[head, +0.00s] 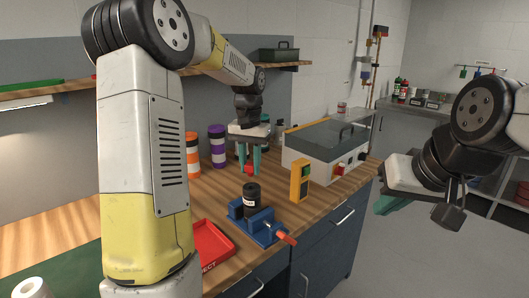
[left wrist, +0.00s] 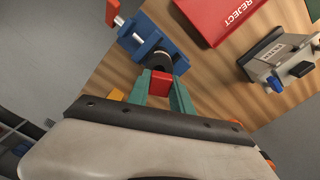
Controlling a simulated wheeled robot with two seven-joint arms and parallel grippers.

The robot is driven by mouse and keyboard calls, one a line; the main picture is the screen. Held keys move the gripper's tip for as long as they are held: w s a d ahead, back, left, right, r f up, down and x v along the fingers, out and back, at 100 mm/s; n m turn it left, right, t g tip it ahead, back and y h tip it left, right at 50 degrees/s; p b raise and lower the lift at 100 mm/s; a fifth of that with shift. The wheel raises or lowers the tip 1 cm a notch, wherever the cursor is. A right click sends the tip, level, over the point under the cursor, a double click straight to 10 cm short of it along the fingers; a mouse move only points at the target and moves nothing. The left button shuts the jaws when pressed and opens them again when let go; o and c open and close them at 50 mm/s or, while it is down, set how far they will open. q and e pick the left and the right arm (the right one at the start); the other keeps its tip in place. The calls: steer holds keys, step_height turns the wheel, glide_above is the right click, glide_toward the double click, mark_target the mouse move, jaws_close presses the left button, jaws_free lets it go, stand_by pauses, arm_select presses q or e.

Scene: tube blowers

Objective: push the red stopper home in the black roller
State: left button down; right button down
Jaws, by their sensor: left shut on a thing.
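The black roller (head: 251,196) stands upright in the blue vise (head: 266,228) on the wooden bench. My left gripper (head: 249,168) hangs above the roller, fingers down, shut on the red stopper (head: 249,170). In the head view a gap shows between the stopper and the roller's top. In the left wrist view the stopper (left wrist: 160,85) sits between the green fingers, with the roller (left wrist: 161,60) just beyond it, partly hidden. The roller's opening cannot be made out. My right gripper (head: 388,205) is off to the right, clear of the bench; its finger gap is not visible.
A red reject tray (head: 213,243) lies left of the vise. Orange (head: 193,155) and purple (head: 217,146) striped cylinders stand at the back. The vise's orange-tipped handle (head: 287,239) sticks out frontward.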

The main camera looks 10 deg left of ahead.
mark_target(251, 174)
arm_select(q)
steer(key=shift+w+r, duration=0.35)
steer(key=shift+w, duration=0.05)
steer(key=shift+s+f, duration=0.1)
steer(key=shift+f, duration=2.05)
steer(key=shift+f, duration=0.85)
steer(key=c, duration=1.1)
jaws_free()
steer(key=shift+o, duration=0.2)
steer(key=shift+r, duration=0.1)
